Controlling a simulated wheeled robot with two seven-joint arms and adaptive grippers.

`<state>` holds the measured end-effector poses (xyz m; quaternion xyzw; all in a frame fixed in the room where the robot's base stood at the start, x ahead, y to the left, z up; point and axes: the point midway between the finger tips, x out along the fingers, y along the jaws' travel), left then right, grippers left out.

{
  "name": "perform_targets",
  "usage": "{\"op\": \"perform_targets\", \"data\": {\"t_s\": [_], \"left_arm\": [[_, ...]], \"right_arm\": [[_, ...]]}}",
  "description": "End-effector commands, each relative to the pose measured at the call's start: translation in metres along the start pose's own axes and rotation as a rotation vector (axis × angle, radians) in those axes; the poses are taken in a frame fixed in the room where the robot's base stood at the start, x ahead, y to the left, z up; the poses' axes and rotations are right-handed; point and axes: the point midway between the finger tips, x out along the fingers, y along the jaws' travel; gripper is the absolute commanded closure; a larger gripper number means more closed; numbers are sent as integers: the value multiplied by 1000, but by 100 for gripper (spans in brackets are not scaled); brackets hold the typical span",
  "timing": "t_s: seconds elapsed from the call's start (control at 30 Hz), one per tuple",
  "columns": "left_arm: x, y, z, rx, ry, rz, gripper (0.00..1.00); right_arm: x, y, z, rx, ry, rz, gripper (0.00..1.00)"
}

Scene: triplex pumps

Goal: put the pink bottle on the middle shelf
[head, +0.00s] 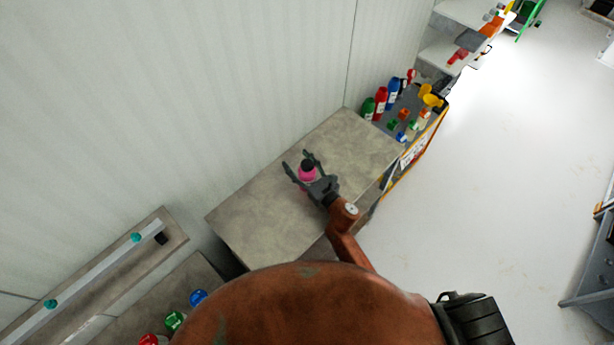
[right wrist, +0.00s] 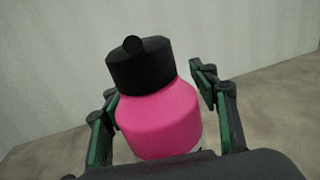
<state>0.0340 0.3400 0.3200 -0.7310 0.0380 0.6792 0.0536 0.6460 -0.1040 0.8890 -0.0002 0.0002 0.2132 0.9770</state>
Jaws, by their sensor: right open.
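The pink bottle (head: 307,175) with a black cap stands on the grey tabletop (head: 265,205) in the head view. In the right wrist view the pink bottle (right wrist: 160,122) fills the middle, its black cap up, slightly tilted in the picture. My right gripper (head: 302,164) is open, with one finger on each side of the bottle. In the right wrist view its fingers (right wrist: 155,105) show gaps to the bottle on both sides. The bottle's base is hidden by the gripper. My left gripper is not in view. I cannot tell which shelf is the middle one.
White shelves (head: 440,50) stand at the far end. Coloured bottles, such as a red one (head: 380,100), and small items crowd the surface beyond the table. A wall runs along the table's left side. A ledge with a rail (head: 95,272) is at lower left. Open floor (head: 500,180) lies right.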

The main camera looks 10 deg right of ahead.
Motion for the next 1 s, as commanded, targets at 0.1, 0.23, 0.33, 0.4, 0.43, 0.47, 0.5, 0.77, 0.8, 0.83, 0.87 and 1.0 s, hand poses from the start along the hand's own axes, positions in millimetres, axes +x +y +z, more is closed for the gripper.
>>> {"op": "perform_targets", "data": {"t_s": [0.1, 0.23, 0.33, 0.4, 0.43, 0.47, 0.5, 0.77, 0.8, 0.83, 0.87, 1.0], "left_arm": [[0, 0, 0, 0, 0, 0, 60], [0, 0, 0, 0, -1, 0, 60], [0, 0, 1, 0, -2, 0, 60], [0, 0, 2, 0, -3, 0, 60], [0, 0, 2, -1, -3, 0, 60], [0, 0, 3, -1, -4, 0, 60], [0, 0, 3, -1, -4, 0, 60], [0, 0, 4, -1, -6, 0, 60], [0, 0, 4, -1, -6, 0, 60], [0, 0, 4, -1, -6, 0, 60], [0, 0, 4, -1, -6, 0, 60], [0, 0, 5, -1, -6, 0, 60]], "right_arm": [[0, 0, 0, 0, 0, 0, 49], [0, 0, 0, 0, 0, 0, 58], [0, 0, 0, 0, 0, 0, 65], [0, 0, 0, 0, 0, 0, 70], [0, 0, 0, 0, 0, 0, 72], [0, 0, 0, 0, 0, 0, 74], [0, 0, 0, 0, 0, 0, 77], [0, 0, 0, 0, 0, 0, 94], [0, 0, 0, 0, 0, 0, 97], [0, 0, 0, 0, 0, 0, 99], [0, 0, 0, 0, 0, 0, 100], [0, 0, 1, 0, -2, 0, 100]]}}
